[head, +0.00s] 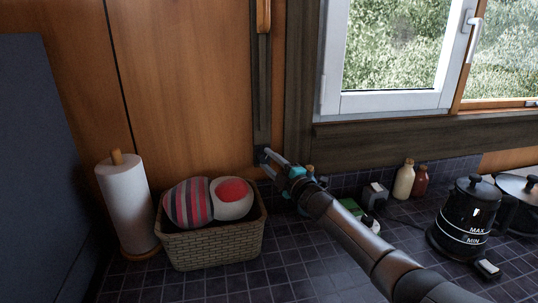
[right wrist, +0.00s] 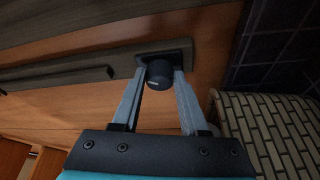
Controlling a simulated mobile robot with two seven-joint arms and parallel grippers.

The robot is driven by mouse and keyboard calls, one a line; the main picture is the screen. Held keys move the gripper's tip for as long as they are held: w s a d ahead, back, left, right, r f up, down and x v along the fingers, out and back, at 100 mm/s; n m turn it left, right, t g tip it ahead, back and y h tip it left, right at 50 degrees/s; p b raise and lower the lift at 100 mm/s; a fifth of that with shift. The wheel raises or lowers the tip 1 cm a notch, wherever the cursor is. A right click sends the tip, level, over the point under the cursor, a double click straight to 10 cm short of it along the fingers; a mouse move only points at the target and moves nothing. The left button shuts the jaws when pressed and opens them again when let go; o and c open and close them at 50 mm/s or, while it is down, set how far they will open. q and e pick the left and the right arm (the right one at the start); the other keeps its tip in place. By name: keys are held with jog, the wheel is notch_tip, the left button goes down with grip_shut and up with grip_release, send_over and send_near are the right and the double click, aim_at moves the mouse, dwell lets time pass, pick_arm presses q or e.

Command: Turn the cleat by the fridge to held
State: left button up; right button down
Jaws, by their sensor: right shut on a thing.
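The cleat is a dark round knob (right wrist: 160,74) with a pale mark on its face. It sits on a dark square plate at the lower end of a narrow dark wooden strip (head: 262,95) on the timber wall. In the head view my right gripper (head: 266,154) reaches to the strip's lower end and hides most of the knob. In the right wrist view my right gripper (right wrist: 161,78) has a finger on each side of the knob and is shut on it. My left gripper is out of view.
A woven basket (head: 212,245) with two balls stands just below the gripper, beside a paper towel roll (head: 125,203). A large dark panel (head: 40,160), possibly the fridge, is at left. Bottles (head: 404,181) and a black kettle (head: 465,222) stand right of my arm.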

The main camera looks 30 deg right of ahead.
jog(key=n+p, duration=0.1)
jog(key=n+g+p, duration=0.1)
jog(key=n+p, duration=0.1)
jog(key=shift+r, duration=0.35)
jog(key=shift+n+g+p, duration=0.7)
jog(key=shift+n+p, duration=0.7)
jog(key=shift+p, duration=0.05)
jog(key=shift+f, duration=0.1)
jog(key=shift+c, duration=2.2)
grip_release()
